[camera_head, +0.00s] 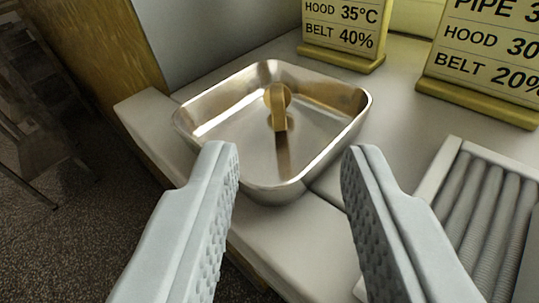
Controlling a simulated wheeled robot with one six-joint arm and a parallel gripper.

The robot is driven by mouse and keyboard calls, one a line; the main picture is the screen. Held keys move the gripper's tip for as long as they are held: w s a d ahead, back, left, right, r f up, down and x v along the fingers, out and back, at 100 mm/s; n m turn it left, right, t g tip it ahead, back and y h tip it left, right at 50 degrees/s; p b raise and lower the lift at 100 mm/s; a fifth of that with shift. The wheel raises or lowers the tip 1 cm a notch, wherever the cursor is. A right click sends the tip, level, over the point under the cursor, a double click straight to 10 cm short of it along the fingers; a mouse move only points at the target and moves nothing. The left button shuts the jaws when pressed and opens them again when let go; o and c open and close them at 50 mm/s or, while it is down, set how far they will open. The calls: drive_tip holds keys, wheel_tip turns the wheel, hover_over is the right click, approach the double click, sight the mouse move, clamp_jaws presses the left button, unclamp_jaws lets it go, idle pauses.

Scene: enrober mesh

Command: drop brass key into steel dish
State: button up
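The steel dish (217,152) is a shiny rectangular pan with rounded corners and raised walls. It rests on the pale counter, ahead of my gripper. The brass key (279,108) is inside the dish, gold coloured, with a round head and a narrow shaft. It looks upright or tilted near the far middle of the dish; I cannot tell whether it touches the floor or wall. My gripper (291,165) is open, its two grey textured fingers wide apart with nothing between them. Its fingertips appear at the near side of the dish.
Two yellow-based signs with printed settings, a smaller one (344,32) and a larger one (488,55), stand behind and to the right. A ribbed roller tray (487,215) lies at the right. A wooden panel (95,45) is at the left. The counter drops to a dark floor (90,235) at left.

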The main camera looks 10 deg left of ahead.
drive_tip(key=a+v, duration=0.1)
drive_tip(key=v, duration=0.7)
drive_tip(key=shift+s+d, duration=0.4)
drive_tip(key=shift+d, duration=0.15)
drive_tip(key=shift+r, duration=0.1)
drive_tip(key=s+r, duration=0.6)
drive_tip(key=s, duration=0.4)
drive_tip(key=s+a+r+t+h, duration=0.1)
drive_tip(key=s+r, duration=0.5)
drive_tip(key=s, duration=0.5)
drive_tip(key=s+a+r, duration=0.1)
drive_tip(key=s+r, duration=0.5)
drive_tip(key=s, duration=0.5)
drive_tip(key=shift+t+h, duration=0.3)
drive_tip(key=shift+a, duration=0.1)
